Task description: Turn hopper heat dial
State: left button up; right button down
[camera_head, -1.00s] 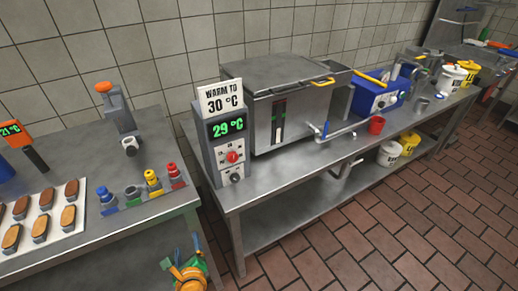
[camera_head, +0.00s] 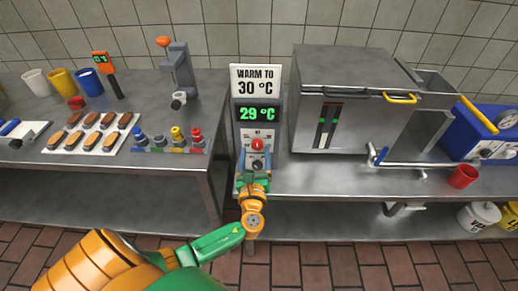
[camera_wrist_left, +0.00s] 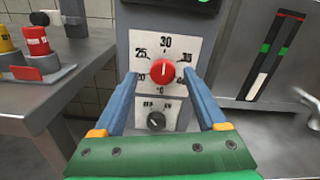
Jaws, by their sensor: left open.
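The heat control box (camera_head: 236,112) stands at the left end of the hopper table, with a sign reading "WARM TO 30 °C" (camera_head: 256,79) and a green display (camera_head: 259,114) reading 29 °C. Its red dial (camera_head: 257,145) also shows in the left wrist view (camera_wrist_left: 162,71), on a white scale (camera_wrist_left: 184,45) with its white mark pointing up toward 30. A dark knob (camera_wrist_left: 156,121) sits below it. My left gripper (camera_head: 255,172) is in front of the box. In the wrist view its blue fingers (camera_wrist_left: 161,84) are open, one on either side of the dial, with gaps. My right gripper is not in view.
The steel hopper (camera_head: 350,85) stands right of the box.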

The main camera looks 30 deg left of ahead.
pick_arm(q)
jog(key=shift+w+a, duration=0.35)
jog(key=shift+w, duration=0.2)
jog(key=shift+w+f, duration=0.1)
jog(key=shift+w, duration=0.3)
jog(key=shift+s, duration=0.1)
grip_shut()
